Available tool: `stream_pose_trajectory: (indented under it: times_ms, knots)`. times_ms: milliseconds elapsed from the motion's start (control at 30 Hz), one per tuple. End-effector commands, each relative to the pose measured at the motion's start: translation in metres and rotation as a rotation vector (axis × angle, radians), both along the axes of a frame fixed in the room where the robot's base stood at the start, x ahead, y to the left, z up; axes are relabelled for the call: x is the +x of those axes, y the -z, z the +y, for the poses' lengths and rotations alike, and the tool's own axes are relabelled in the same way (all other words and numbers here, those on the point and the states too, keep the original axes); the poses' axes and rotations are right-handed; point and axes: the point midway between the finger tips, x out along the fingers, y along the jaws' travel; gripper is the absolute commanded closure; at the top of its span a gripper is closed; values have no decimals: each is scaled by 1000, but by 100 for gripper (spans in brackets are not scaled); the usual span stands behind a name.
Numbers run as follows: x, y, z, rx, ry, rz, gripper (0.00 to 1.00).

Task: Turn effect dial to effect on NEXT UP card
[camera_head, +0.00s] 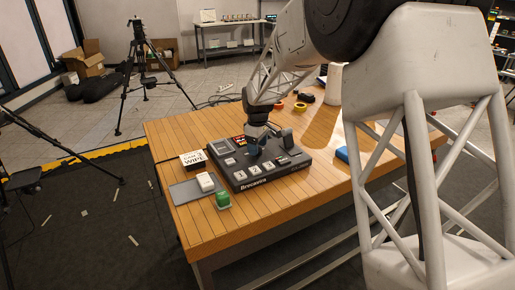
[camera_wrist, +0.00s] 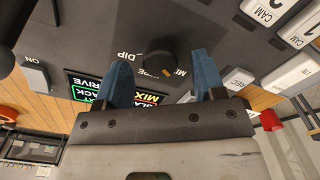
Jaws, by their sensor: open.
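The effect dial (camera_wrist: 158,64) is a round dark knob with a short orange mark at its lower right in the wrist view. "DIP" is printed on its left, and another label, partly hidden, is on its right. My gripper (camera_wrist: 162,60) is open, with one blue finger on each side of the dial in the picture; I cannot tell whether they touch it. In the head view my gripper (camera_head: 258,134) is over the dark switcher console (camera_head: 268,177) and hides the dial. The white card (camera_head: 193,159) stands at the console's left and appears to read "WIPE".
The console sits on a wooden table (camera_head: 180,135). Tape rolls (camera_head: 300,106) lie behind. A lit screen (camera_wrist: 84,85) and white CAM buttons (camera_wrist: 268,11) flank the dial.

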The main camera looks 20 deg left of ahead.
Motion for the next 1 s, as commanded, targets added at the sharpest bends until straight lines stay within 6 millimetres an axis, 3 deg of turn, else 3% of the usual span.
stream_pose_trajectory:
  times_ms: [200, 500, 800, 1000]
  knots:
    - [0, 11, 0, 0, 0, 0, 37]
    - [0, 12, 0, 0, 0, 0, 38]
    - [0, 12, 0, 0, 0, 0, 84]
    - [0, 12, 0, 0, 6, 0, 86]
